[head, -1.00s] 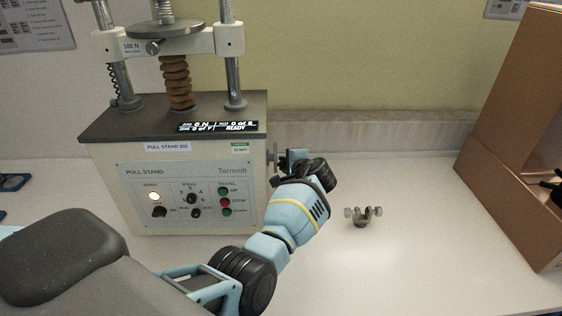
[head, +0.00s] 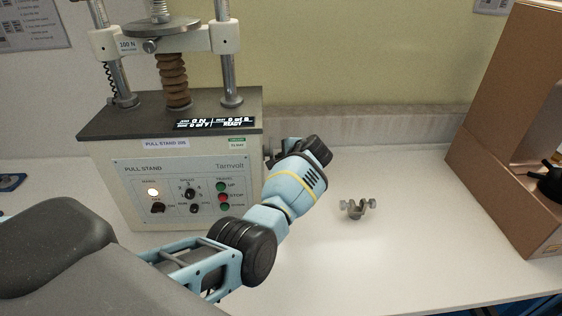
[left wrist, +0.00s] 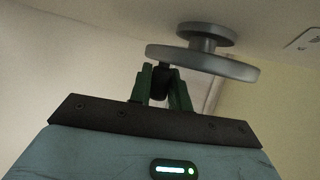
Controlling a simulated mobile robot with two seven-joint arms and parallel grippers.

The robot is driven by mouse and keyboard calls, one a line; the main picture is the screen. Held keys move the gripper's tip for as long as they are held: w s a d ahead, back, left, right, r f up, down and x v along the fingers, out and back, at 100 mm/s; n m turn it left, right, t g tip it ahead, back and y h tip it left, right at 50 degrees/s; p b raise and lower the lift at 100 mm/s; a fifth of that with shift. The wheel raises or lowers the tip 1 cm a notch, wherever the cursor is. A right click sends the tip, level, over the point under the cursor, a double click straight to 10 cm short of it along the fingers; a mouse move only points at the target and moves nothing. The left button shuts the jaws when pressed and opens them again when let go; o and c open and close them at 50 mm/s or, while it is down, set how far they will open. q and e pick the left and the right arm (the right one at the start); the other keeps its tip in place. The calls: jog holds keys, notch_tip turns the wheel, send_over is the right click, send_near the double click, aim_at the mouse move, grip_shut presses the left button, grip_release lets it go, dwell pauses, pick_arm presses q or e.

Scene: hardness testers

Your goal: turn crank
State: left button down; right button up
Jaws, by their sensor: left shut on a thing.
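The pull stand (head: 180,185) is a cream and dark grey machine at the left of the head view. Its crank sits on the right side wall, and my left wrist mostly hides it there. In the left wrist view, a round grey disc with a hub (left wrist: 205,62) shows above my fingers. My left gripper (left wrist: 163,82) has green fingers shut on a dark crank knob (left wrist: 161,76) just below the disc. In the head view these fingers are hidden behind my wrist. My right gripper is in neither view.
A small metal clamp with two thumbscrews (head: 357,209) lies on the white bench (head: 400,260) right of my arm. A cardboard box (head: 500,190) stands at the far right. The bench between them is clear. The stand's display (head: 214,124) is lit.

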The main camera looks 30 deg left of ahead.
pick_arm(q)
jog(key=c, duration=1.3)
grip_release()
jog(key=shift+v, duration=3.9)
